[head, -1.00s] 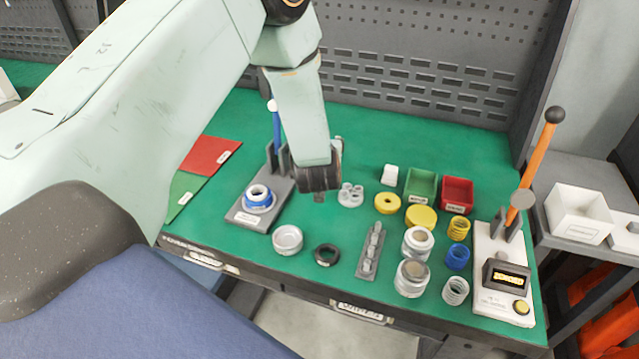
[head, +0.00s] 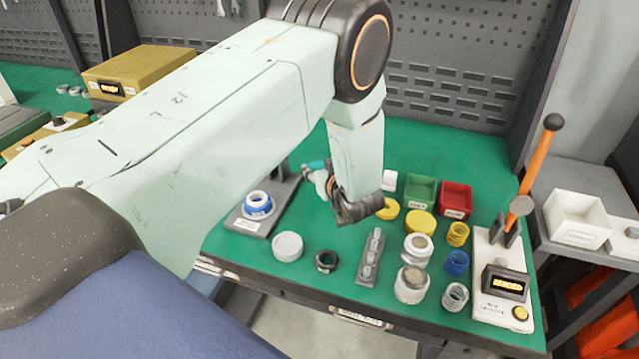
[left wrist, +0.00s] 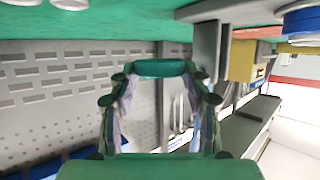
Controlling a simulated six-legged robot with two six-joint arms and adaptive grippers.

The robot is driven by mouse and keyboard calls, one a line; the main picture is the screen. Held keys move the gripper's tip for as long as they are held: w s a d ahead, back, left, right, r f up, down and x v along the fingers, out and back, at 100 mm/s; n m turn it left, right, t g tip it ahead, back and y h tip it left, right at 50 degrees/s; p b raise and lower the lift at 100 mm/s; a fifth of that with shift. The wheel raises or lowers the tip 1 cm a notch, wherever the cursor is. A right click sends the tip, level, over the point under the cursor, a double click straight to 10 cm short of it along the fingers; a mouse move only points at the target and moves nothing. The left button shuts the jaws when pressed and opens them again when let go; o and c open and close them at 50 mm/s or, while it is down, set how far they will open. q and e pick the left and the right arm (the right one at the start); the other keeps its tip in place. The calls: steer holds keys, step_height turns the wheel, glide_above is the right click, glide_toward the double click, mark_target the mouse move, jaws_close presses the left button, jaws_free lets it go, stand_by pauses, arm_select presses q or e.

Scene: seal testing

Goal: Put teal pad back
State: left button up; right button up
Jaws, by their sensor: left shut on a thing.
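My left gripper (head: 316,172) reaches up and left from its dark wrist, low over the green bench. In the left wrist view its two fingers (left wrist: 160,75) close on the teal pad (left wrist: 160,68), which spans their tips. In the head view a small teal patch (head: 313,164) shows at the fingertips, beside the grey stand. A blue-and-white ring (head: 258,204) sits on the stand's base (head: 248,226). The white cluster of small cups is hidden behind my wrist. My right gripper is out of view.
Front of my wrist are a pale lid (head: 287,246), a dark ring (head: 326,262) and a grey strip (head: 371,257). Right are yellow discs (head: 420,221), jars (head: 411,284), springs (head: 458,234), green and red bins (head: 456,199), and a tester with an orange lever (head: 536,168).

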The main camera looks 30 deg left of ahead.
arm_select(q)
steer(key=shift+s+d+f, duration=0.1)
steer(key=shift+f, duration=0.45)
step_height(320, 180, down, 2)
steer(key=shift+s+f, duration=0.1)
steer(key=shift+f, duration=0.25)
steer(key=shift+w, duration=0.2)
steer(key=shift+f, duration=0.1)
